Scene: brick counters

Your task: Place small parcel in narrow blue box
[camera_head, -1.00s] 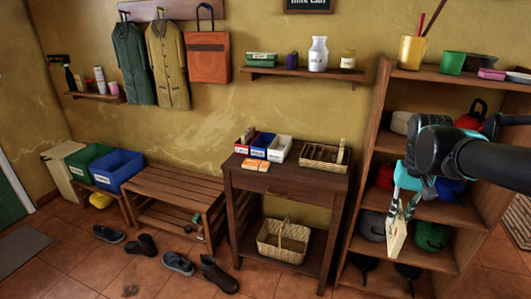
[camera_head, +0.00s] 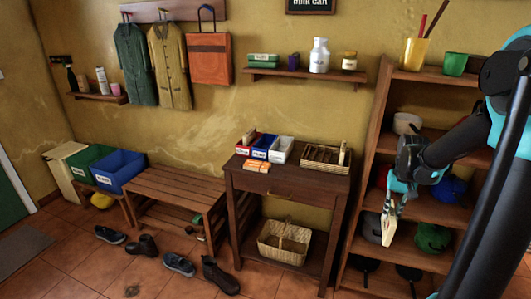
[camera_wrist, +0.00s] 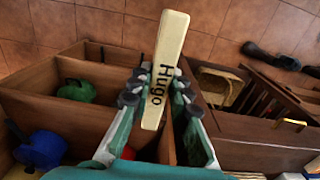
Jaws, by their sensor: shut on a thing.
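My gripper (camera_head: 393,205) is in front of the shelf unit, right of the dark table. It is shut on a cream slab (camera_head: 389,233) that hangs below the fingers. In the wrist view the slab (camera_wrist: 169,45) shows the word "Hugo" and sits between both fingers. On the table top, the narrow blue box (camera_head: 263,147) stands between a red box (camera_head: 245,143) and a white box (camera_head: 281,150). A small orange and white packet (camera_head: 256,167) lies in front of them. I cannot tell whether the slab or this packet is the small parcel.
A wooden divided tray (camera_head: 325,158) stands at the table's right. The shelf unit (camera_head: 371,120) is close to my arm. A wider blue crate (camera_head: 119,170) stands far left beside a green one. A basket (camera_head: 284,242) is on the table's lower shelf.

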